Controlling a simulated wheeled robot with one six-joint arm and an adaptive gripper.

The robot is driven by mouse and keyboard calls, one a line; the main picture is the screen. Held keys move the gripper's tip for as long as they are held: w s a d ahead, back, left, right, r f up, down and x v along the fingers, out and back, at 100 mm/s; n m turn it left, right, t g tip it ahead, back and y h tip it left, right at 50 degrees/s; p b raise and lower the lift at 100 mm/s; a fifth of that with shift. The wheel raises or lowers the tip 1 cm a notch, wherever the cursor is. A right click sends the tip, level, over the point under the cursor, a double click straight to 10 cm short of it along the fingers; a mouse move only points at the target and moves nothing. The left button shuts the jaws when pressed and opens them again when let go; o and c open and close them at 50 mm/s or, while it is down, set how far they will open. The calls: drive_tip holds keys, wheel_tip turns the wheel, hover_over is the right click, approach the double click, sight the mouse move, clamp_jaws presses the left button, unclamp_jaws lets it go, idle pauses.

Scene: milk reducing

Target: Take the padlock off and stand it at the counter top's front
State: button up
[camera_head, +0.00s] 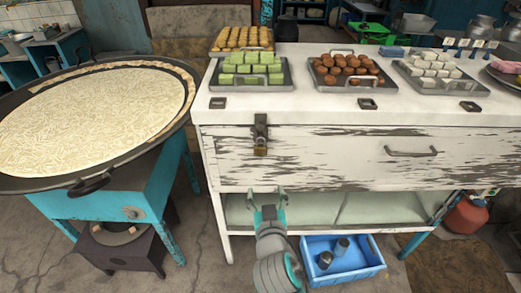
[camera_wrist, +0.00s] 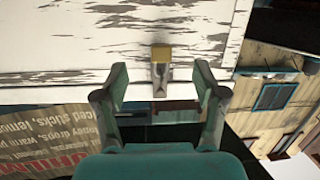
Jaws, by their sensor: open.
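A small brass padlock (camera_head: 260,151) hangs from a dark metal hasp (camera_head: 260,128) at the upper left of the white drawer front. The padlock also shows in the wrist view (camera_wrist: 161,53), with the hasp (camera_wrist: 160,76) below it in that picture. My gripper (camera_head: 267,198) is open and empty, in front of the counter and lower than the padlock. In the wrist view, the fingers (camera_wrist: 160,80) stand apart on either side of the hasp's line, short of the padlock. The white counter top (camera_head: 300,104) has a bare front strip above the drawer.
Trays of green (camera_head: 250,72), brown (camera_head: 345,70) and white sweets (camera_head: 433,72) stand behind the front strip. Small dark square frames (camera_head: 217,102) lie along it. A drawer handle (camera_head: 410,152) sticks out right. A wide pan (camera_head: 95,115) stands left; a blue crate (camera_head: 342,275) is below.

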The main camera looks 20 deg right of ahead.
drive_tip(key=m+h, duration=0.1)
drive_tip(key=m, duration=0.1)
approach(260, 150)
drive_tip(key=x, duration=0.9)
drive_tip(key=shift+w+d, duration=0.2)
drive_tip(key=shift+w, duration=0.15)
drive_tip(key=c, duration=1.3)
